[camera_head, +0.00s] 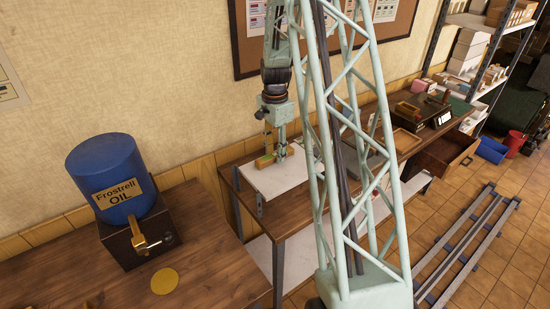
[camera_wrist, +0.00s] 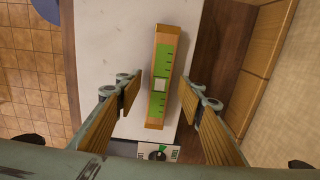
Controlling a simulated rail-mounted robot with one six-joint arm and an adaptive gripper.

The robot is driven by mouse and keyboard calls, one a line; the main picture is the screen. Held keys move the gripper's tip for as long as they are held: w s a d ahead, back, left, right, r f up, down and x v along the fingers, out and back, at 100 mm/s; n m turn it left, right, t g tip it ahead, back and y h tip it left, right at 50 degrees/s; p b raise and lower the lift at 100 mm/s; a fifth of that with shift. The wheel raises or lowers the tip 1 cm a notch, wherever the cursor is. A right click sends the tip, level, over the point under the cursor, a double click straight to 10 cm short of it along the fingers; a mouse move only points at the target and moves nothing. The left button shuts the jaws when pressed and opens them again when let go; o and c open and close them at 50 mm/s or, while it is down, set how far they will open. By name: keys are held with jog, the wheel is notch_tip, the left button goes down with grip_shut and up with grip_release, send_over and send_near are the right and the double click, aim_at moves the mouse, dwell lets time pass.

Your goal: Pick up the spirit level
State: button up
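The spirit level (camera_wrist: 160,104) is a wooden bar with a green face, dark marks and a pale window in its middle. It lies on a white sheet (camera_wrist: 105,30), upright in the wrist view. In the head view the level (camera_head: 264,161) shows small beside my gripper (camera_head: 276,150). In the wrist view my gripper (camera_wrist: 161,92) is open, with one wood-coloured finger pad on each side of the level. Gaps show between both pads and the level. How far the fingertips are above the sheet is hard to tell.
A blue oil drum (camera_head: 112,175) stands on the left table. Trays and boxes (camera_head: 408,115) stand further right on the bench. The wall is close behind.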

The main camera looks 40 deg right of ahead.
jog(key=shift+f, duration=0.5)
jog(key=c, duration=1.1)
jog(key=shift+o, duration=0.2)
jog(key=shift+r, duration=0.2)
jog(key=shift+s+r, duration=0.1)
jog(key=shift+r, duration=1.55)
jog(key=s+a+b, duration=0.1)
jog(key=s+a, duration=0.2)
jog(key=s, duration=0.4)
jog(key=s+a+r, duration=0.1)
jog(key=s+a, duration=0.2)
jog(key=s, duration=0.4)
jog(key=shift+s+r+b, duration=0.2)
jog(key=shift+s+b, duration=0.1)
jog(key=shift+b, duration=0.1)
